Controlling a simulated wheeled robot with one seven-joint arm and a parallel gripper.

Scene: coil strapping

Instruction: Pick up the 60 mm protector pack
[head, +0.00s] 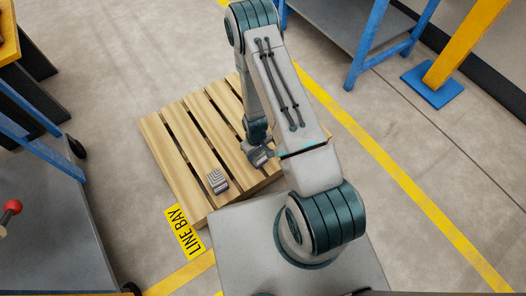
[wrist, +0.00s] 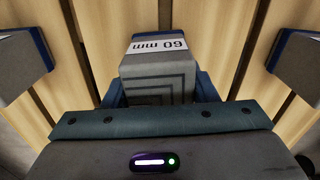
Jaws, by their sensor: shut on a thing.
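The 60 mm protector pack (wrist: 158,75) is a grey block with a white "60 mm" label, seen in the middle of the wrist view. My gripper (wrist: 160,92) is shut on it, with blue parts close against both its sides. In the head view my gripper (head: 261,156) is low over the right part of the wooden pallet (head: 190,140). The pack is hard to make out there. Whether it touches the slats cannot be told.
Another grey ribbed pack (head: 218,181) lies on the pallet's near end, left of my gripper. A cart (head: 45,225) stands at the left. A blue-legged bench (head: 365,40) and a yellow post (head: 462,45) stand at the upper right. Floor to the right is clear.

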